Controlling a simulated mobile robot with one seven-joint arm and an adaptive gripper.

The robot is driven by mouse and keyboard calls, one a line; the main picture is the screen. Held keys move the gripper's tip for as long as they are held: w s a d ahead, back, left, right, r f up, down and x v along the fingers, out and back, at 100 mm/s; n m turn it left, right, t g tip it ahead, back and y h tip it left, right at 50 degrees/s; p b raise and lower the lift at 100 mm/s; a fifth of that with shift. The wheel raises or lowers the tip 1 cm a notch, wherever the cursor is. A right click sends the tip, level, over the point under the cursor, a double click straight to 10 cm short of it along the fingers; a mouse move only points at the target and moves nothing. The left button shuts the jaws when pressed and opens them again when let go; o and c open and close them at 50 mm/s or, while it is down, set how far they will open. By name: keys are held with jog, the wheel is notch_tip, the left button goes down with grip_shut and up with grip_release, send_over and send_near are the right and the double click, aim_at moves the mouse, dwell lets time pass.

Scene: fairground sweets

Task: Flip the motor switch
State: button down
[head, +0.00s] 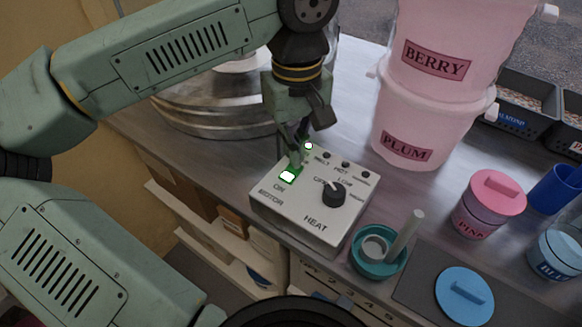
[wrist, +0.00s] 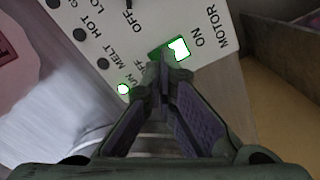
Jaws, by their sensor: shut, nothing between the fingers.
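The white control box (head: 312,208) sits on the counter, with a green motor switch (head: 289,174) at its left side and a black heat knob (head: 333,193). The switch has a lit white part and lies beside the word ON; it also shows in the wrist view (wrist: 178,50). A small green-rimmed lamp (head: 309,146) is lit on the box. My gripper (head: 297,158) is shut and empty, with its fingertips at the OFF-side end of the switch. The wrist view shows the closed fingertips (wrist: 163,62) there too; I cannot tell whether they touch it. The fingers hide part of the OFF label.
A round metal pan (head: 215,108) stands behind my arm. Pink tubs (head: 407,122) stand at the back right. A teal bowl (head: 378,262) with a pale rod stands close to the box's right. A pink-lidded jar (head: 489,205) and blue lid (head: 464,296) lie further right.

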jog(key=shift+f+b, duration=1.05)
jog(key=shift+f, duration=0.15)
dwell(0.5)
jog(key=shift+r, duration=0.15)
jog(key=shift+r+p, duration=2.35)
jog(key=shift+r, duration=1.1)
